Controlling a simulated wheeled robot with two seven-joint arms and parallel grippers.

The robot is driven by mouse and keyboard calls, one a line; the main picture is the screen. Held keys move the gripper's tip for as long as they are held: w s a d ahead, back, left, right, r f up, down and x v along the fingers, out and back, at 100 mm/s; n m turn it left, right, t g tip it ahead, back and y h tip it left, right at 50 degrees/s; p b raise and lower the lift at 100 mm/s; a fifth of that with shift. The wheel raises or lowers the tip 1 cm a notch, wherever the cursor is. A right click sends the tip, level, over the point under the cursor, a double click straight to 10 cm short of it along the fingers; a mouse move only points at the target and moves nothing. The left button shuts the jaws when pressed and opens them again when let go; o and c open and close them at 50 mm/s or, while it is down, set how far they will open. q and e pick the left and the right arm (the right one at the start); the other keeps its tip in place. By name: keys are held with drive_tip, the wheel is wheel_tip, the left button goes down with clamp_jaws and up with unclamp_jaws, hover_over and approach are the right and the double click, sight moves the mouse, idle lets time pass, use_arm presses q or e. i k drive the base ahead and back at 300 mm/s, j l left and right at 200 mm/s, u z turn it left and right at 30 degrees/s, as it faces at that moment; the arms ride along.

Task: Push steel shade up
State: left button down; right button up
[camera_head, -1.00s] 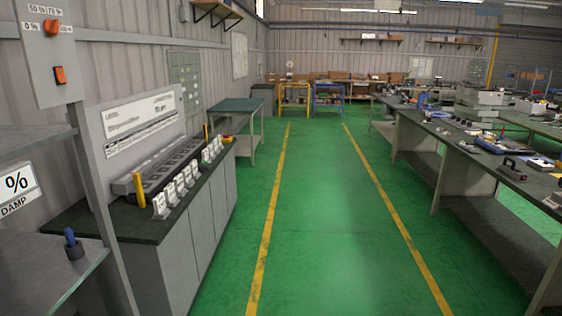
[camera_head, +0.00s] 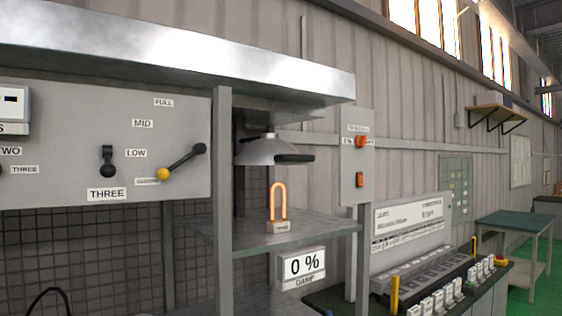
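The steel shade (camera_head: 262,151) is a grey dome with a dark handle (camera_head: 294,158) at its right front edge. It hangs under the upper shelf of the metal rack, just right of a grey post. Below it, apart from it, a glowing orange U-shaped heating element (camera_head: 279,201) stands on a small labelled base on the lower shelf (camera_head: 310,233). Neither of my grippers is in view.
Left of the post is a grey panel (camera_head: 60,140) with levers, one with a yellow knob (camera_head: 163,174). A "0 %" damp sign (camera_head: 302,265) is below the shelf. A switch box (camera_head: 359,155) stands right. A bench (camera_head: 495,285) with a row of blocks lies further right.

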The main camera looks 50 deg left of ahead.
sight(266, 149)
drive_tip(key=u, duration=1.4)
